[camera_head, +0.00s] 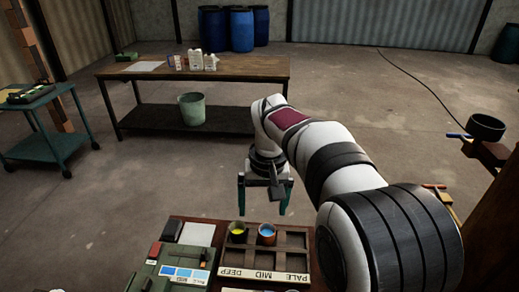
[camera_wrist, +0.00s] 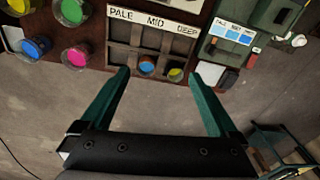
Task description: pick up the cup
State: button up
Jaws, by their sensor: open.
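Two small cups stand in a dark compartment rack (camera_head: 290,262). One cup with blue contents and an orange-brown wall (camera_head: 267,234) is in the MID column, in the row away from the labels; it also shows in the wrist view (camera_wrist: 147,66). A cup with yellow contents (camera_head: 237,232) is beside it in the DEEP column, and in the wrist view (camera_wrist: 176,74). My gripper (camera_head: 261,198) is open and empty, its green fingers pointing down, above and beyond the rack's far edge. In the wrist view, the fingertips (camera_wrist: 159,74) appear either side of the cups, touching neither.
Larger vats with pink (camera_wrist: 34,47), blue (camera_wrist: 75,57) and other colours stand beside the rack. A green device with a blue swatch card (camera_head: 185,273) is left of the rack. A workbench (camera_head: 200,68) with bottles stands behind. Open floor lies between.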

aim_at(238, 229)
jog(key=w+a+f+n, duration=0.3)
jog(key=w+a+f, duration=0.3)
jog(key=w+a, duration=0.2)
jog(key=f, duration=0.5)
jog(key=w+f, duration=0.1)
jog(key=f, duration=0.9)
jog(key=shift+w+a+f, duration=0.1)
jog(key=shift+w+f, duration=0.15)
jog(key=c, duration=1.4)
